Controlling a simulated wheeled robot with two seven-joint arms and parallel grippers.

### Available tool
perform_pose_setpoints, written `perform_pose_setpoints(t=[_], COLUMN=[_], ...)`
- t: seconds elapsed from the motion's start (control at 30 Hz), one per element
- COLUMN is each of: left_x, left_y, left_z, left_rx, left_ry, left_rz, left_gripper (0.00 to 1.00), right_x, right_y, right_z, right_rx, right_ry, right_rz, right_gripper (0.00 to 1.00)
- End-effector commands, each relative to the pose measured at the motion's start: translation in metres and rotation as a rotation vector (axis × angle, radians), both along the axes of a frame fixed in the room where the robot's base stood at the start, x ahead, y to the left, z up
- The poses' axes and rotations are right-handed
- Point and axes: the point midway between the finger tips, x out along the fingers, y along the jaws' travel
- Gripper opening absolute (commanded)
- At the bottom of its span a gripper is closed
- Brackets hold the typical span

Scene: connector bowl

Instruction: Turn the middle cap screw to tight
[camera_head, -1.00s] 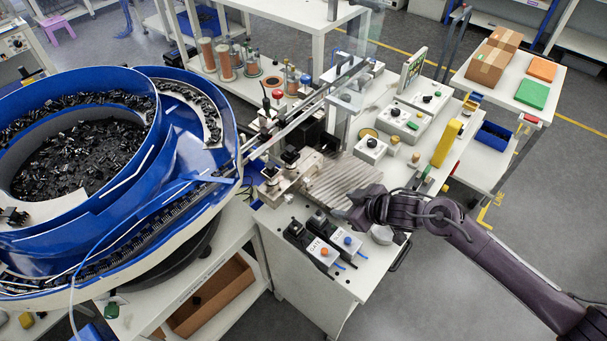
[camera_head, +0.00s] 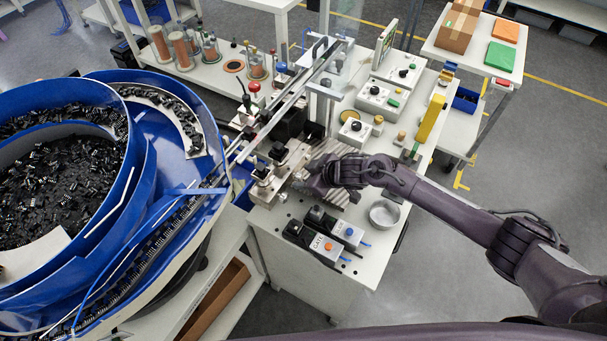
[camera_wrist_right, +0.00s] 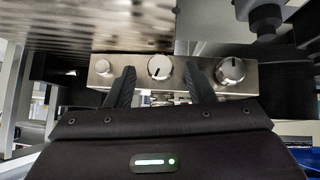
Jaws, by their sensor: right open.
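In the right wrist view a metal block (camera_wrist_right: 130,88) carries three round cap screws in a row. The middle cap screw (camera_wrist_right: 159,67) has a pale face with a dark mark pointing down. The left cap screw (camera_wrist_right: 102,67) is smaller, and the right cap screw (camera_wrist_right: 231,71) has a slanted dark mark. My right gripper (camera_wrist_right: 161,76) is open, with one dark finger on each side of the middle cap screw; I cannot tell whether they touch it. In the head view my right gripper (camera_head: 308,184) is beside the metal fixture and hides the screws. My left gripper is not in view.
The blue bowl feeder (camera_head: 140,200) full of black connectors stands at the left. Two small control boxes, one with an orange button (camera_head: 328,246) and one with a blue button (camera_head: 349,232), sit near the bench front. A round metal dish (camera_head: 384,214) is beside my wrist.

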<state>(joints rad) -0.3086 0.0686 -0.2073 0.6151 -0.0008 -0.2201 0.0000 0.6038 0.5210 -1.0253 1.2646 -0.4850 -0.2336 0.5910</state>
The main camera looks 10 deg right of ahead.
Motion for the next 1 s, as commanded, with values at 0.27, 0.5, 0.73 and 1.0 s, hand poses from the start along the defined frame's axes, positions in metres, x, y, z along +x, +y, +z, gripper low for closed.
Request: perform_pose_setpoints(t=[0.27,0.5,0.73,1.0], left_x=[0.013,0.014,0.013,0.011], left_y=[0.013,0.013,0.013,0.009], left_z=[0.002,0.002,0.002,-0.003], left_rx=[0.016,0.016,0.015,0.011], left_ry=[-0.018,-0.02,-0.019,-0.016], left_rz=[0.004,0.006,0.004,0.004], left_gripper=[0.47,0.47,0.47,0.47], right_x=[0.005,0.005,0.005,0.008], right_y=[0.006,0.006,0.006,0.004], right_z=[-0.008,-0.008,-0.008,-0.009], right_rx=[-0.001,-0.001,-0.001,0.034], right_ry=[0.0,0.0,0.0,0.048], right_rz=[0.001,0.001,0.001,-0.002], right_gripper=[0.49,0.41,0.11,0.04])
